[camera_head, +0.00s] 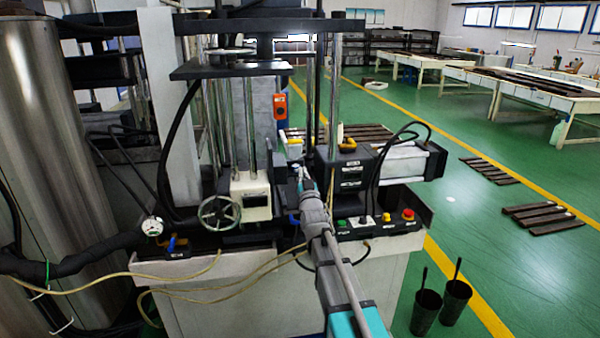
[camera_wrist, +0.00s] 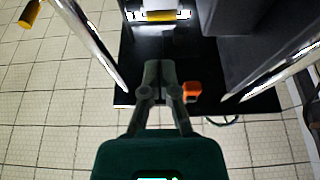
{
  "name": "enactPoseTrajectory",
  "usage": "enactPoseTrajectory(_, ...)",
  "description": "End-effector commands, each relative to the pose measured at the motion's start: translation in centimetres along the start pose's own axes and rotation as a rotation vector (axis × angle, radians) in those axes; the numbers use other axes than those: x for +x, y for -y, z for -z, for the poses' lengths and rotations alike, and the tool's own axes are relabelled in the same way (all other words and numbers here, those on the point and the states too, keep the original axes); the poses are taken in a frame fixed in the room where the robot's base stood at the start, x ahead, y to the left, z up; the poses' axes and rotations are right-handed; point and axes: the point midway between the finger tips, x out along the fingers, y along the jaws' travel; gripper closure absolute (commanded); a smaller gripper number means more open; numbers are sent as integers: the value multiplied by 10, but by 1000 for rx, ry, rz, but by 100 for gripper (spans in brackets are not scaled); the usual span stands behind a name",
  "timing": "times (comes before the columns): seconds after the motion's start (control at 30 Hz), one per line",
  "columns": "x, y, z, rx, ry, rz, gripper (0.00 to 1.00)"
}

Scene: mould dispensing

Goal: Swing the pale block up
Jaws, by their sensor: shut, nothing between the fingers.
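My gripper (camera_wrist: 158,68) is shut and empty in the wrist view, its fingertips over a black surface. In the head view my gripper (camera_head: 300,180) reaches into the middle of the press, between the handwheel side and the dark box on the right. A small pale piece with a yellow part (camera_head: 294,148) stands just behind the gripper. A bright piece with a yellow edge (camera_wrist: 160,15) lies ahead of the fingertips in the wrist view. I cannot tell which piece is the pale block.
Shiny vertical rods (camera_head: 335,100) and a dark box (camera_head: 345,170) crowd the gripper. An orange part (camera_wrist: 191,90) is just right of the fingers. The handwheel (camera_head: 219,213) and a button panel (camera_head: 375,222) stand in front. Hoses run at the left.

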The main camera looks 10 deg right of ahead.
Motion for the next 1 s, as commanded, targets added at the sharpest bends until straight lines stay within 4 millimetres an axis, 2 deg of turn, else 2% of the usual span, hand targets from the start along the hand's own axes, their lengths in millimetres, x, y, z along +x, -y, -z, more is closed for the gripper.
enactPoseTrajectory(0.03, 10, 0, 1, 0, 0, 0, 100)
enactPoseTrajectory(0.6, 95, 1, 1, 0, 0, 1, 100)
enactPoseTrajectory(0.8, 114, 1, 1, 0, 0, 1, 100)
enactPoseTrajectory(1.0, 121, 2, 0, 1, 0, 1, 100)
